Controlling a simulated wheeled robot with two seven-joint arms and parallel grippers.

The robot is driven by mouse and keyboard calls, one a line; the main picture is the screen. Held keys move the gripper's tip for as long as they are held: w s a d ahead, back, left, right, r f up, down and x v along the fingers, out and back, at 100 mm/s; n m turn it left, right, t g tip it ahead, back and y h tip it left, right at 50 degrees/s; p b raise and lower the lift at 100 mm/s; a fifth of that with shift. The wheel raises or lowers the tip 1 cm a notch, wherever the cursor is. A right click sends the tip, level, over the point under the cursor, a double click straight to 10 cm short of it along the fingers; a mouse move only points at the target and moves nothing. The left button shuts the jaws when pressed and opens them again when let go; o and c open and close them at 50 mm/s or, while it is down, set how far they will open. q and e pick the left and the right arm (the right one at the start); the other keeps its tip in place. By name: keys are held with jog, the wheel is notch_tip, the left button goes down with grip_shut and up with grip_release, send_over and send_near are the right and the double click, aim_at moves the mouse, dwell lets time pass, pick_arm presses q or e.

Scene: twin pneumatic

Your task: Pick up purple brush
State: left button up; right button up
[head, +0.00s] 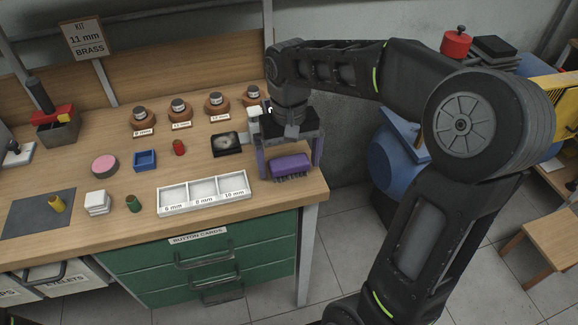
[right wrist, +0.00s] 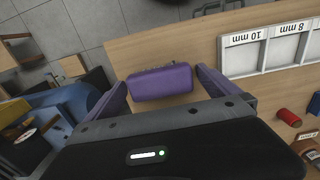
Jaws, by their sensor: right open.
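The purple brush (head: 290,166) lies bristles down on the wooden workbench (head: 240,212), near its right end. It also shows in the right wrist view (right wrist: 160,83). My right gripper (head: 289,168) is open over the brush, with one purple finger on each side of it. In the right wrist view the fingers (right wrist: 162,90) stand apart to the left and right of the brush, with a gap visible on both sides. I cannot tell how far down the fingertips reach. My left gripper is out of view.
A white tray (head: 249,193) with labelled compartments lies left of the brush. A black dish (head: 228,153) and a red spool (head: 179,147) stand behind it. The bench's right edge is close to the gripper. A blue machine (head: 392,160) stands on the floor to the right.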

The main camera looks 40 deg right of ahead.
aim_at(289, 161)
jog(key=c, duration=1.4)
jog(key=shift+o, duration=0.2)
notch_tip(289, 161, up, 9)
jog(key=shift+r+p, duration=0.1)
jog(key=shift+p, duration=0.7)
jog(key=shift+r, duration=0.45)
